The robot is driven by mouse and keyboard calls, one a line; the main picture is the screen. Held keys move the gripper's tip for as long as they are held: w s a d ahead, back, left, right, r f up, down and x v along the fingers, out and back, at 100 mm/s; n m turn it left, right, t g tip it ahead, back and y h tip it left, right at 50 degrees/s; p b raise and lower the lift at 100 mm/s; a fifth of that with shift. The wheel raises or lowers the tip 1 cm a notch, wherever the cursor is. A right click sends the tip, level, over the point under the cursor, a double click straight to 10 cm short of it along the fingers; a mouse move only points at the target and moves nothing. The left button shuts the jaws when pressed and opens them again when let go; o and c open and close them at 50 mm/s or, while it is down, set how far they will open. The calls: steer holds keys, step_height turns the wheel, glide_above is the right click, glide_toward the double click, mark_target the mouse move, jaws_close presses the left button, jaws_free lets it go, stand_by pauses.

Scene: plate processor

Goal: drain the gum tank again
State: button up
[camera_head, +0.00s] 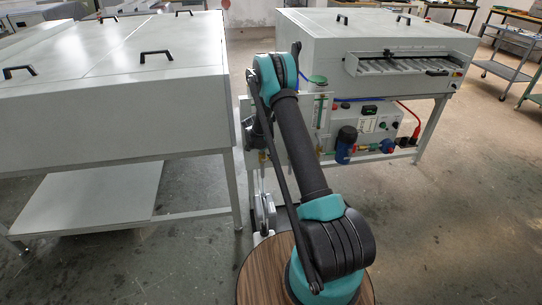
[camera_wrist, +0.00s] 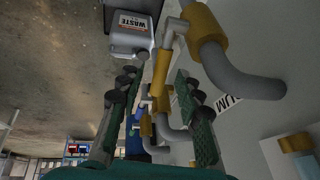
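In the wrist view my gripper (camera_wrist: 160,72) has its two dark green fingers spread apart. Grey piping with yellow fittings (camera_wrist: 161,72) shows between and beyond them; I cannot tell how near it is, and nothing is clearly held. A grey pale surface carries a partly hidden label ending in "UM" (camera_wrist: 228,102). A grey container labelled "WASTE" (camera_wrist: 130,24) stands on the floor beyond the left fingertip.
A large grey machine (camera_head: 110,90) stands at left, and the plate processor (camera_head: 370,40) at right on legs. Under it are a control box (camera_head: 371,125), a blue filter (camera_head: 346,145) and a red hose (camera_head: 413,120). A thick bent grey pipe (camera_wrist: 235,75) lies right of my fingers.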

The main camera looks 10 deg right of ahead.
steer(key=v, duration=1.2)
steer(key=shift+c, duration=0.3)
